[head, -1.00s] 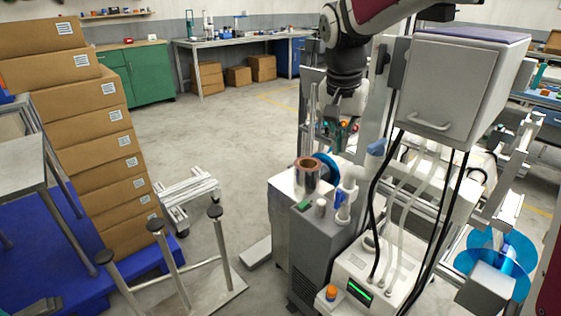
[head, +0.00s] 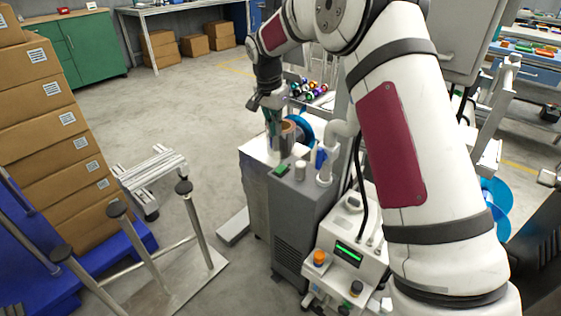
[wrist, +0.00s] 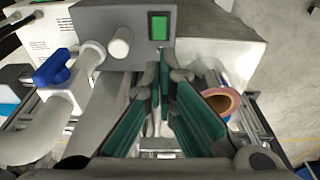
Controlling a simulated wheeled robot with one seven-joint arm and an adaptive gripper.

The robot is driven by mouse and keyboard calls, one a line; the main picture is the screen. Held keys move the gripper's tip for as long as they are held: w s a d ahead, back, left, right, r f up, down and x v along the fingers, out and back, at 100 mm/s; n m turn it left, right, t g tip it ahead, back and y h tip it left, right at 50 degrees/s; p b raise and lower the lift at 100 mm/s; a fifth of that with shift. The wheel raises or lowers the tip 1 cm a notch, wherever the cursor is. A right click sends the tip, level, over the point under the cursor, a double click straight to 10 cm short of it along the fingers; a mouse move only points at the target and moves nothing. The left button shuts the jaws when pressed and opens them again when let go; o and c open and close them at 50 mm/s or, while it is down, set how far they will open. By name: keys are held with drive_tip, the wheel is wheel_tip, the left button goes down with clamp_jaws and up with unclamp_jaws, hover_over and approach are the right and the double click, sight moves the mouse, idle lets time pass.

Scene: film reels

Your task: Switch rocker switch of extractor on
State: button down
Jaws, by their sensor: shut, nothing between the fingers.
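The extractor (head: 300,222) is a grey cabinet with a vented front, standing in the middle of the head view. Its green rocker switch (head: 281,169) is on the top face, beside a pale knob. In the wrist view the green switch (wrist: 159,27) shows in a dark frame on the grey panel, with the pale knob (wrist: 120,43) to its left. My gripper (head: 272,143) points down just behind the switch in the head view. In the wrist view my gripper (wrist: 160,72) is shut and empty, its tips below the switch in the picture. I cannot tell whether they touch the panel.
A copper-coloured roll (head: 287,138) stands close beside my gripper. A white pipe with a blue valve handle (head: 321,157) rises right of the switch. A white machine with a green display (head: 348,254) stands at front right.

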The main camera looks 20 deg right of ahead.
sight(283, 166)
drive_tip(key=f+b, duration=0.1)
drive_tip(key=f, duration=0.3)
drive_tip(key=w+d+f+b, duration=0.1)
drive_tip(key=f, duration=0.4)
drive_tip(key=d+f, duration=0.1)
drive_tip(key=f, duration=0.3)
drive_tip(key=shift+w+f+b, duration=0.2)
drive_tip(key=shift+f+b, duration=0.2)
